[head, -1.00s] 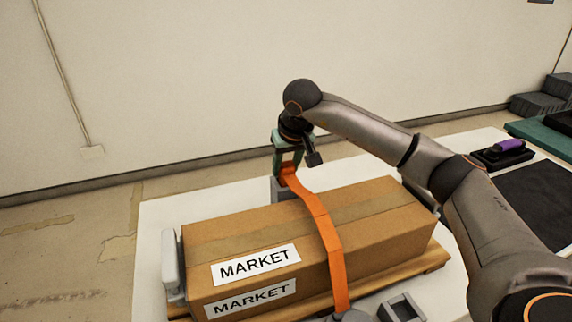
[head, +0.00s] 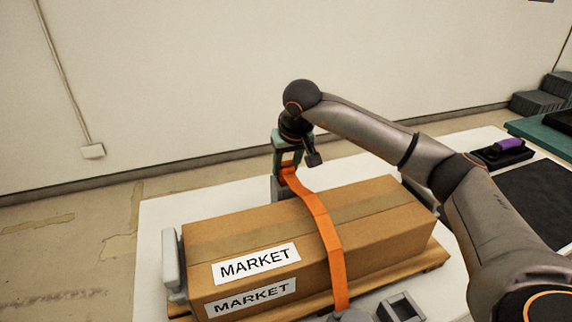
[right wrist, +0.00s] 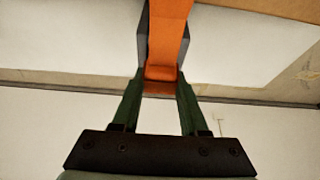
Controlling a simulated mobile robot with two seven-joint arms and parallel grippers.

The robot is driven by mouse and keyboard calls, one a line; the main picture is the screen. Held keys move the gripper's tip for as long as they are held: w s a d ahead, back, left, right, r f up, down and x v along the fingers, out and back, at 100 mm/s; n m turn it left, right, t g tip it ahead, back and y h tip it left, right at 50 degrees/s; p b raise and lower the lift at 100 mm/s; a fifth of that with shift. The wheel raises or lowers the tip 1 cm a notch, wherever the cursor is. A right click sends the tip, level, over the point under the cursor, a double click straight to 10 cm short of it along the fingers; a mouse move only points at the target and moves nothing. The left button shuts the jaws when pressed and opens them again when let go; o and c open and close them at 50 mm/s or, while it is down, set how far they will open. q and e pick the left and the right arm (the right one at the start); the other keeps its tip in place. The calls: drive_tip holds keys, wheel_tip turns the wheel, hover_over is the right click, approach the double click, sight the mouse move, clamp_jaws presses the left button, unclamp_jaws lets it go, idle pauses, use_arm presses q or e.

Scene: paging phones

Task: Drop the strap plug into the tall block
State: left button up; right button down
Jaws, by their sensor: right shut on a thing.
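My right gripper (head: 287,166) is behind the far side of the cardboard box, pointing down and shut on the strap plug, the end of the orange strap (head: 325,232). In the right wrist view the plug (right wrist: 161,74) sits between the green fingers (right wrist: 159,88). The tall block (head: 277,188) is grey and stands just behind the box, below the gripper. Its grey sides (right wrist: 185,52) show on both sides of the strap in the right wrist view. Its opening is hidden, so I cannot tell whether the plug is inside. My left gripper is not in view.
The box (head: 215,239) marked MARKET lies on a wooden pallet (head: 437,257) on a white table (head: 152,228). A grey upright plate (head: 172,262) stands at its left end. A hollow grey block (head: 402,307) is in front. A purple-handled tool (head: 508,146) lies at the right.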

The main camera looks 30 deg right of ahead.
drive_tip(key=shift+f+b, duration=0.3)
drive_tip(key=shift+f, duration=0.25)
drive_tip(key=c, duration=0.7)
unclamp_jaws()
